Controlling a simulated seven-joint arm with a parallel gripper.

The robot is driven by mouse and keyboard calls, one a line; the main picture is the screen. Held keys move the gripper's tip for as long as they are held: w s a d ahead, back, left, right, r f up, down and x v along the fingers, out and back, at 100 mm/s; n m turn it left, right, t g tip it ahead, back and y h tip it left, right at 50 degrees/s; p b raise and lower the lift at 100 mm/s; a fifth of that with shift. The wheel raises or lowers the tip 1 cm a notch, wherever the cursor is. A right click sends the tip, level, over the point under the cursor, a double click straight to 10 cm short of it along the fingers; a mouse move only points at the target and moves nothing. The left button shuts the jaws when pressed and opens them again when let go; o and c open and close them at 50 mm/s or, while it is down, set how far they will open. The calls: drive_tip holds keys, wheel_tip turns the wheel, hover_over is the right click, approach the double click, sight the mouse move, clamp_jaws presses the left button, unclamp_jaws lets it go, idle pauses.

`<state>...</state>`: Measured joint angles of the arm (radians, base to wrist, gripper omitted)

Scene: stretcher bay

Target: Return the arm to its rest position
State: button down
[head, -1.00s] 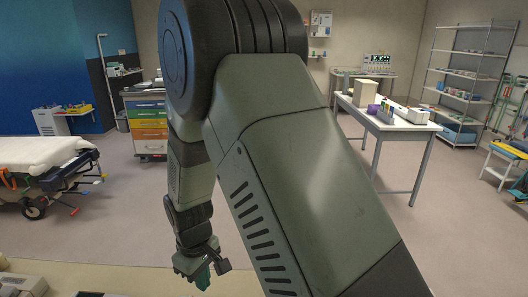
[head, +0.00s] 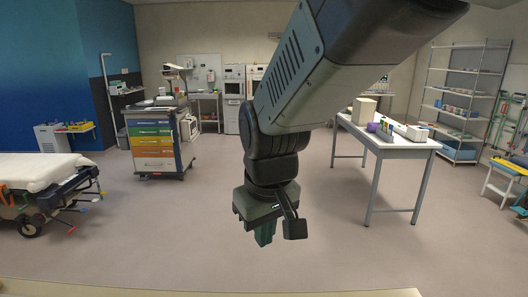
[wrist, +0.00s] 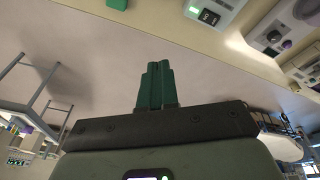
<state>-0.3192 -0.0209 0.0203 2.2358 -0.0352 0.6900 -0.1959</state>
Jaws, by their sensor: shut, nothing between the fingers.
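My arm comes in from the upper right of the head view and bends down at a dark joint. My gripper (head: 265,236) hangs near the middle of that view, above open floor. In the wrist view my gripper's green fingers (wrist: 154,85) are together with nothing between them. The fingers touch no object in either view.
A stretcher (head: 40,175) stands at the left. A cart with coloured drawers (head: 155,150) is behind it. A white table (head: 395,140) with boxes stands at the right, with a metal shelf (head: 462,105) beyond. A pale edge (head: 200,288) runs along the bottom. The middle floor is clear.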

drive_tip(key=s+d+r+m+t, duration=0.1)
drive_tip(key=s+d+r+m, duration=0.2)
drive_tip(key=s, duration=0.4)
drive_tip(key=s+d+r+m+t, duration=0.1)
drive_tip(key=s+d+r+m, duration=0.2)
drive_tip(key=s+d+r, duration=0.3)
drive_tip(key=shift+s+d+t+h, duration=0.3)
drive_tip(key=shift+s+d+t, duration=0.15)
drive_tip(key=shift+d, duration=0.6)
